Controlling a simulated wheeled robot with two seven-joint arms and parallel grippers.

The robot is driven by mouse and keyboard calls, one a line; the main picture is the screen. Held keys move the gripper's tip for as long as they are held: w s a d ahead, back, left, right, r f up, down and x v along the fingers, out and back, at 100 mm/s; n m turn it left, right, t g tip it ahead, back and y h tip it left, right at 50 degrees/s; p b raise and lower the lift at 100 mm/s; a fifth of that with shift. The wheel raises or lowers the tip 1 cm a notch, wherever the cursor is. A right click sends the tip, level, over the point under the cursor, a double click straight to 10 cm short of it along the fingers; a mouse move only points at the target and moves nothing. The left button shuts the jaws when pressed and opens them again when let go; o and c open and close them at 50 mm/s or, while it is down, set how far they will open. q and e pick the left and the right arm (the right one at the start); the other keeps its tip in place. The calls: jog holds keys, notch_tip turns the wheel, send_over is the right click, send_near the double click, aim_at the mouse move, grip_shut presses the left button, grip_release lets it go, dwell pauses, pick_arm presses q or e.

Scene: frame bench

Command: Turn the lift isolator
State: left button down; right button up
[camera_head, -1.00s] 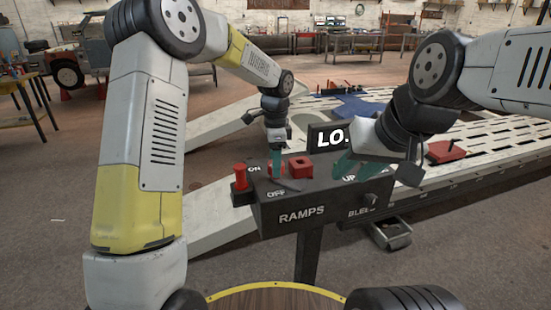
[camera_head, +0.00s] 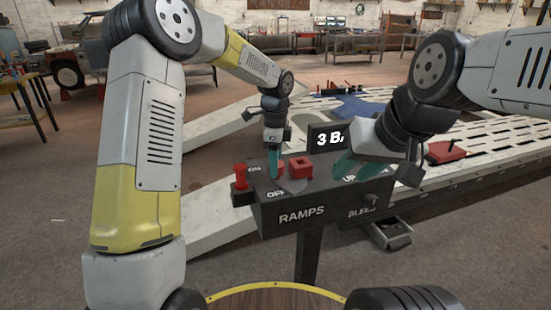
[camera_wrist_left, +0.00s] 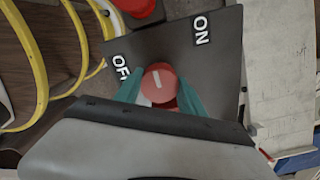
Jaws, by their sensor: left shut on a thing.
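The lift isolator is a round red knob (camera_wrist_left: 159,84) with a white mark, set between the ON and OFF labels on a grey plate. In the left wrist view the teal fingers of my left gripper (camera_wrist_left: 160,98) are on both sides of the knob, shut on it. In the head view my left gripper (camera_head: 276,168) points down at the control box (camera_head: 287,218) beside the OFF label, and mostly hides the knob. My right gripper (camera_head: 345,167) is low over the box by the UP label; its finger gap is not clear.
A red square part (camera_head: 301,168) stands just right of my left gripper, and a red post (camera_head: 241,178) is at the box's left end. A display (camera_head: 328,137) reading "3 BA", partly hidden, stands behind. The slotted white lift platform (camera_head: 490,150) lies beyond.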

pick_arm(q)
jog(key=c, duration=1)
grip_release()
jog(key=shift+o, duration=0.2)
notch_tip(320, 180, up, 8)
jog(key=shift+f, duration=0.2)
jog(key=shift+r, duration=0.15)
jog(key=shift+s+a+r, duration=0.1)
jog(key=shift+r, duration=0.05)
jog(key=s+a+r+n+t, duration=0.1)
jog(key=s+a+r+n, duration=0.25)
jog(key=s, duration=0.25)
jog(key=s+a+r+n+t+h, duration=0.1)
jog(key=s+a+r+n+t, duration=0.15)
jog(key=s+a+n, duration=0.35)
jog(key=s+a+r+n+t, duration=0.1)
jog(key=s+a+r+n, duration=0.2)
jog(key=s, duration=0.4)
jog(key=s+a+f+n+t+h, duration=0.1)
jog(key=s+f+n, duration=0.1)
jog(key=s+n, duration=0.5)
jog(key=shift+s+a+t, duration=0.2)
jog(key=shift+s+t, duration=0.05)
jog(key=shift+t, duration=0.1)
